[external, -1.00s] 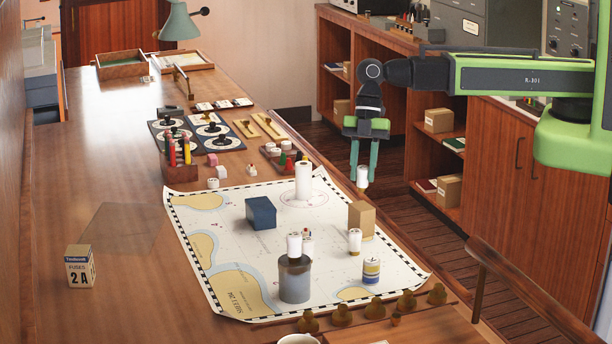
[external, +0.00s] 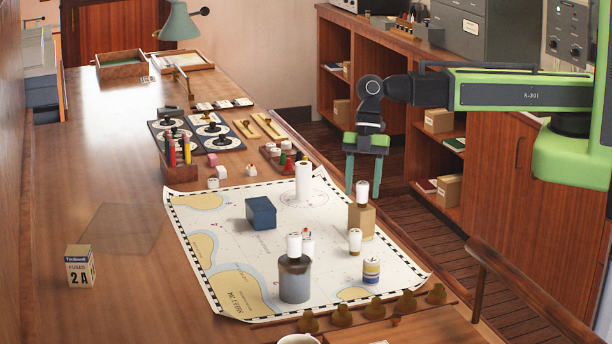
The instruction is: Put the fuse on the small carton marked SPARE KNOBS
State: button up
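A white fuse (external: 362,191) with a darker lower end stands upright on top of the small brown carton (external: 361,222), at the right edge of the chart. No marking on the carton can be read from here. My gripper (external: 363,194) is directly above the carton. Its two green fingers are spread to either side of the fuse, with a visible gap on each side, so it is open and apart from the fuse.
A similar white fuse (external: 355,241) stands on the chart in front of the carton. A grey jar (external: 295,280) with a white piece on top, a blue box (external: 261,212), a white cylinder (external: 303,181) and a banded can (external: 371,270) stand nearby. The left tabletop is mostly clear.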

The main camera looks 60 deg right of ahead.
jog(key=shift+r+p, duration=0.3)
jog(key=p+v, duration=1)
jog(key=v, duration=0.1)
jog(key=shift+d+r+p, duration=0.25)
jog(key=shift+r+p, duration=0.05)
jog(key=shift+p, duration=0.1)
jog(key=shift+w, duration=0.15)
jog(key=w+d+f+m+h, duration=0.15)
jog(key=d+m+h, duration=0.25)
jog(key=d+m, duration=2.3)
jog(key=d+f+n+b, duration=0.3)
jog(key=f+b, duration=0.6)
jog(key=d+f+n+b, duration=0.3)
jog(key=f+b, duration=0.6)
jog(key=f, duration=0.1)
jog(key=shift+d+n+t+b, duration=0.2)
jog(key=shift+n+t+b, duration=0.1)
jog(key=shift+n+t, duration=0.1)
